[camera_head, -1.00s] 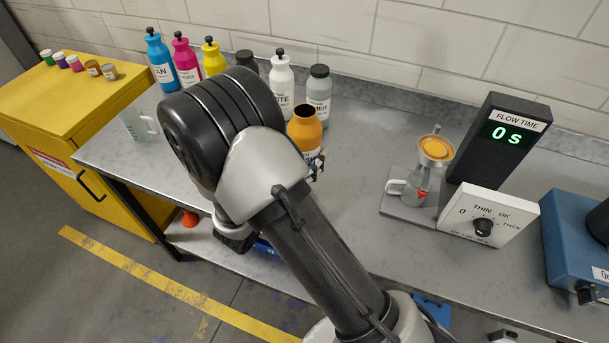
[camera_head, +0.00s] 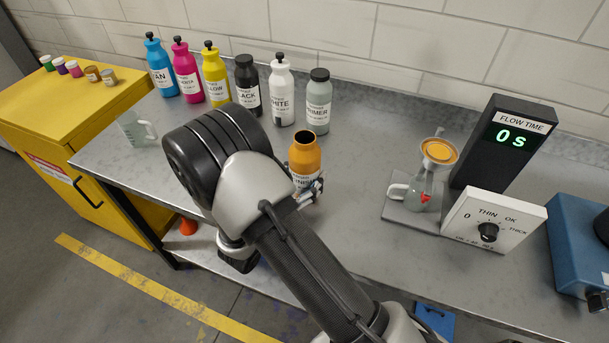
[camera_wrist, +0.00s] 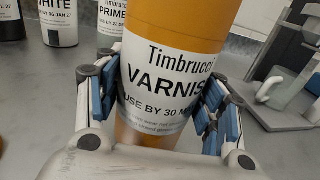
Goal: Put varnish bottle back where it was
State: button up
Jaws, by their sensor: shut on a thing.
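The varnish bottle (camera_head: 304,153) is orange with a white label and an open dark mouth. In the wrist view the varnish bottle (camera_wrist: 180,30) fills the middle, and its label reads "Timbrucci VARNIS…". My gripper (camera_head: 308,188) is shut on it, with blue-padded fingers on both sides of the label; my gripper also shows in the wrist view (camera_wrist: 155,105). The bottle is about upright, in front of the row of bottles. Whether its base touches the bench is hidden by my arm.
Cyan (camera_head: 162,68), magenta (camera_head: 187,72), yellow (camera_head: 215,77), black (camera_head: 247,85), white (camera_head: 281,92) and primer (camera_head: 318,103) bottles stand along the back of the bench (camera_head: 350,215). The flow cup stand (camera_head: 405,216) and timer (camera_head: 500,145) are at right. Bench between primer and stand is clear.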

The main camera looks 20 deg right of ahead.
jog(key=o, duration=1.8)
jog(key=shift+a+r, duration=0.1)
jog(key=shift+r, duration=0.1)
jog(key=p+v, duration=0.2)
jog(key=v, duration=0.9)
jog(key=shift+s+a, duration=0.25)
jog(key=shift+s, duration=0.05)
jog(key=s+d+r+m+g+y, duration=0.2)
jog(key=s+d+r+m+g, duration=0.95)
jog(key=d+m, duration=0.3)
jog(key=s+a+r+m+t+y, duration=0.1)
jog(key=s+r+m+y, duration=0.1)
jog(key=r+m+y, duration=0.1)
jog(key=s+a+r+m+t+y, duration=0.1)
jog(key=s+a+r+m+y, duration=0.1)
jog(key=s+r+m+y, duration=0.1)
jog(key=s+a+r+m+t+y, duration=0.2)
jog(key=s+m+y, duration=0.1)
jog(key=m+y, duration=0.2)
jog(key=shift+a+r+m, duration=0.25)
jog(key=shift+r+m, duration=0.15)
jog(key=shift+m, duration=0.15)
